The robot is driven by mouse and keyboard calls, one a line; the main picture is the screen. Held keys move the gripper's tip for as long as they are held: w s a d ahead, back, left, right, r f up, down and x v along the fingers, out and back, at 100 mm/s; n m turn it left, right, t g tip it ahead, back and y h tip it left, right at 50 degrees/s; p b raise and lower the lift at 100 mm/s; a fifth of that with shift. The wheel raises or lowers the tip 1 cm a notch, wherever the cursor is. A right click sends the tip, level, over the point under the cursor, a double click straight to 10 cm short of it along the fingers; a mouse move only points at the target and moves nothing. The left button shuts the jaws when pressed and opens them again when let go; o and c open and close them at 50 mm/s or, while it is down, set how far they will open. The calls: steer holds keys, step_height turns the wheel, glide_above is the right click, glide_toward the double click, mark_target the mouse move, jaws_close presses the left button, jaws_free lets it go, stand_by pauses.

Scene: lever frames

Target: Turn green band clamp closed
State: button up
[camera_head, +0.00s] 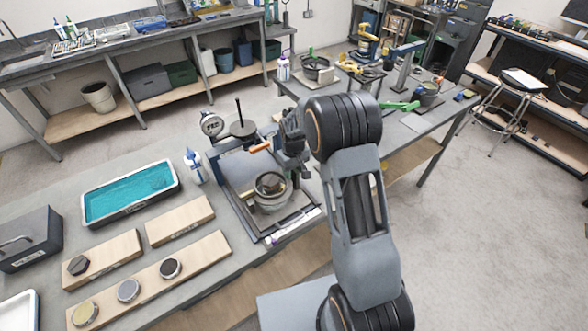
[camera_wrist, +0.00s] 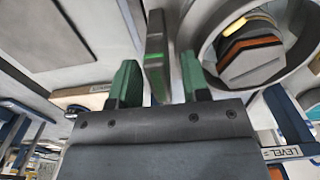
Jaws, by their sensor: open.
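In the wrist view, a grey lever bar (camera_wrist: 155,30) with a green band (camera_wrist: 153,58) stands in the gap between the two green-tipped fingers of my gripper (camera_wrist: 159,82). Space shows on both sides of the bar, so my gripper is open and not closed on it. How deep the bar sits between the fingers I cannot tell. A round metal cup (camera_wrist: 292,72) with a hexagonal piece inside is right of the fingers. In the head view, my gripper (camera_head: 290,140) is at the frame's right side, and the green band is hidden there.
The frame (camera_head: 248,222) holds a round pot (camera_head: 271,200) and an orange-handled lever (camera_head: 260,148). A dial gauge (camera_head: 211,124), a white bottle (camera_head: 194,166), a teal tray (camera_head: 92,216) and wooden boards (camera_head: 190,262) stand close by. Bare floor is at right.

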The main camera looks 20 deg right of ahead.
jaws_close()
steer(key=shift+m, duration=0.3)
steer(key=m+b, duration=0.2)
steer(key=shift+m, duration=0.4)
steer(key=m+b, duration=0.2)
steer(key=m, duration=0.3)
steer(key=shift+a+m+b, duration=0.1)
steer(key=shift+m+b, duration=0.2)
steer(key=shift+b, duration=0.05)
steer(key=m+b, duration=0.1)
steer(key=m, duration=0.3)
steer(key=shift+w+m+b, duration=0.1)
steer(key=shift+m+b, duration=0.6)
steer(key=shift+m, duration=1.7)
steer(key=shift+r, duration=0.1)
jaws_free()
